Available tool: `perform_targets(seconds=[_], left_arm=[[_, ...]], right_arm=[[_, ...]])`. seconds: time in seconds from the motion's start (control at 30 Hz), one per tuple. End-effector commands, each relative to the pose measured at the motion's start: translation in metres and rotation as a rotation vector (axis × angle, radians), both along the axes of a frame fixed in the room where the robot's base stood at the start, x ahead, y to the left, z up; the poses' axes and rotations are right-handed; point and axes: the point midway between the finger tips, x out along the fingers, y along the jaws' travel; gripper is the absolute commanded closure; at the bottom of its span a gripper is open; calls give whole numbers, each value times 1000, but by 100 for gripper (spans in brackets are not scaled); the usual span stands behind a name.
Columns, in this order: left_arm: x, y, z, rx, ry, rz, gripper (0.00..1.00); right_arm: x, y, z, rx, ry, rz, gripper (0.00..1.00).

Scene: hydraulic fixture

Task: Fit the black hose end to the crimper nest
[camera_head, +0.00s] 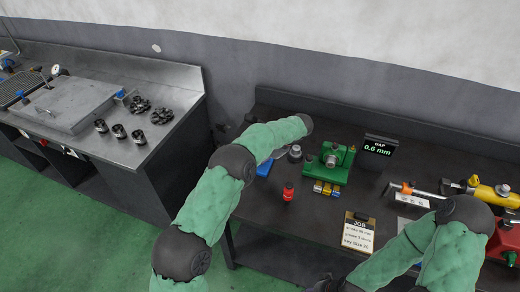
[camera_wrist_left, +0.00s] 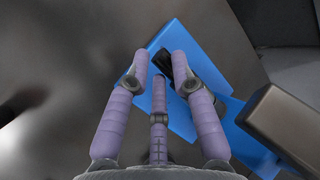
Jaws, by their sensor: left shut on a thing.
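In the left wrist view my left gripper (camera_wrist_left: 160,62) has its purple fingers closed around a small black piece (camera_wrist_left: 165,60), which looks like the black hose end. Only a little of it shows between the fingertips. It is over a flat blue thing (camera_wrist_left: 215,108); I cannot tell whether it touches it. In the head view the left gripper is hidden by my arm, near the blue thing (camera_head: 264,168). A green fixture (camera_head: 328,160), possibly the crimper, stands on the dark bench; its nest is not clear. My right gripper (camera_head: 324,284) is partly visible at the bottom edge, its opening unclear.
A gap display (camera_head: 376,147) stands right of the green fixture. Yellow blocks (camera_head: 327,189), a red bottle (camera_head: 288,192) and a job card (camera_head: 358,233) are in front. An orange-tipped tool (camera_head: 405,188) lies at right. A grey cylinder (camera_head: 295,154) stands beside the fixture.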

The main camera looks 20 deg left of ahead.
Motion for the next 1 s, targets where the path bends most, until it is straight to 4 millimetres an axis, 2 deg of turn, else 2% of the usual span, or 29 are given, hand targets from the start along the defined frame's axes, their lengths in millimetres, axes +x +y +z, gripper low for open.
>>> perform_targets(seconds=[0.4, 0.43, 0.5, 0.53, 0.87, 1.0], left_arm=[[2, -1, -1, -2, -1, -5, 100], [2, -1, -1, -2, -2, -4, 73], [2, -1, -1, -1, -1, -4, 53], [2, -1, -1, -1, -1, -4, 48], [2, -1, 0, -1, 0, -3, 48], [3, -9, 9, -2, -2, -4, 48]], right_arm=[[0, 0, 1, 0, 0, 0, 60], [0, 0, 1, 0, 0, 0, 60], [0, 0, 1, 0, 0, 0, 60], [0, 0, 1, 0, 0, 0, 60], [0, 0, 1, 0, 0, 0, 60], [0, 0, 1, 0, 0, 0, 60]])
